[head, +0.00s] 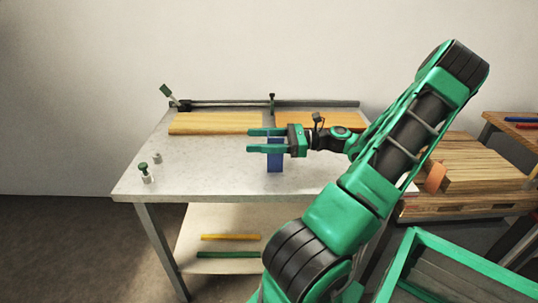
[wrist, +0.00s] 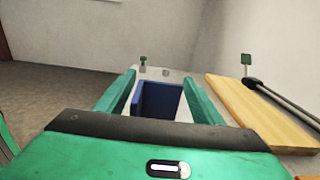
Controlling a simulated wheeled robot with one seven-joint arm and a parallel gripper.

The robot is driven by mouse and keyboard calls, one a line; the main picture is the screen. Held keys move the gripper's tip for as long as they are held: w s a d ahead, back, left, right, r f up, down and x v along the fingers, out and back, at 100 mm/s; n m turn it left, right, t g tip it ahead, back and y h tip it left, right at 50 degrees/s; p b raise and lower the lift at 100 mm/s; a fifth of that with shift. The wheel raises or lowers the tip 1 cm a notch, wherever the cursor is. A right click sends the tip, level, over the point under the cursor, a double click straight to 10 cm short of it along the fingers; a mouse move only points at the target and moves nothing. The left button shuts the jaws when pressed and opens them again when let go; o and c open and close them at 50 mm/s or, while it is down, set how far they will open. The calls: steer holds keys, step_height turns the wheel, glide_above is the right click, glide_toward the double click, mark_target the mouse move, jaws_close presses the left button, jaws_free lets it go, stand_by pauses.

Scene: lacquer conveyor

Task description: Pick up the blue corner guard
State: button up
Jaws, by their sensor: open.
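The blue corner guard (head: 275,163) stands upright on the grey worktable (head: 220,182). In the head view my gripper (head: 254,140) is above it and crosses in front of its upper part. The gripper's jaws are open and point left over the table. In the wrist view the blue corner guard (wrist: 158,100) shows as an L-shaped piece between the two green fingers of my gripper (wrist: 162,85). A gap shows between the guard and the right finger; whether the left finger touches it I cannot tell. Its lower part is hidden by the gripper body.
Yellow wooden boards (head: 215,123) lie along a rail (head: 225,103) at the table's back. A green-topped clamp (head: 145,172) and a small grey piece (head: 157,157) stand at the left. Yellow and green strips lie on the lower shelf (head: 215,223). A pallet of planks (head: 480,162) is right.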

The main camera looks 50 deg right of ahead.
steer(key=shift+w+a, duration=0.25)
steer(key=shift+a, duration=0.05)
steer(key=c, duration=1.2)
steer(key=shift+o, duration=0.2)
steer(key=shift+r, duration=0.15)
